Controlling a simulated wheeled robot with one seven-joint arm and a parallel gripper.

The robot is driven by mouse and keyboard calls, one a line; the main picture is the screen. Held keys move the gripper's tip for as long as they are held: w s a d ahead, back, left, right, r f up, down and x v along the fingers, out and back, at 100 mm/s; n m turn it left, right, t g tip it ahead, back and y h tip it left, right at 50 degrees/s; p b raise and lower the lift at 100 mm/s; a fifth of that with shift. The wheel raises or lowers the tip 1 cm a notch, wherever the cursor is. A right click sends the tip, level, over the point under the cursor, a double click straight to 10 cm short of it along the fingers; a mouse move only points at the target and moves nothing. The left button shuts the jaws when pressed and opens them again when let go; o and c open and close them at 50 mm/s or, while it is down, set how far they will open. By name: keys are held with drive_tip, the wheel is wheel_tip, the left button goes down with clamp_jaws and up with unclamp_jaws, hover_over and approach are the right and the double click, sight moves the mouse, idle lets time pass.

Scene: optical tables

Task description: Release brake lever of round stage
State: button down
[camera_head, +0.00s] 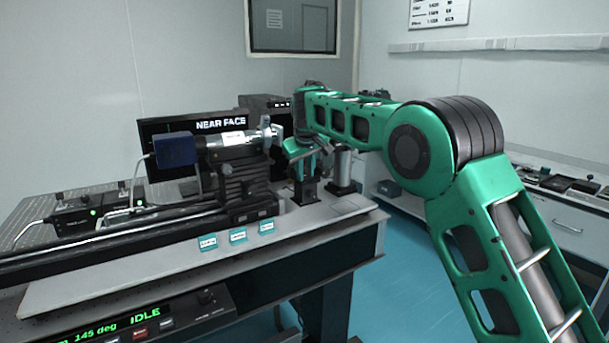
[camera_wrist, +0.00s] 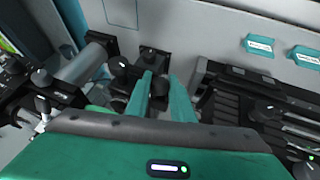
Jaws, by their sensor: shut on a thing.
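In the wrist view, my gripper (camera_wrist: 161,83) has its two green fingers on either side of a small dark part (camera_wrist: 160,86), and it is shut on it. This part looks like the brake lever, but its full shape is hidden between the fingers. In the head view, my gripper (camera_head: 300,165) reaches down at the right end of the bench, beside the dark stage and post hardware (camera_head: 309,188). The round stage itself is hard to make out there, partly hidden by my arm.
A blue camera with a lens barrel (camera_head: 175,150) sits on a black rail left of my gripper. A grey post (camera_head: 341,167) stands close on the right. Teal labels (camera_head: 238,235) line the bench front. A monitor (camera_head: 185,133) stands behind. Open floor (camera_head: 420,240) lies right of the bench.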

drive_tip(key=c, duration=1.5)
unclamp_jaws()
drive_tip(key=shift+c, duration=0.2)
drive_tip(key=v, duration=1)
drive_tip(key=shift+r, duration=0.25)
drive_tip(key=shift+s, duration=0.1)
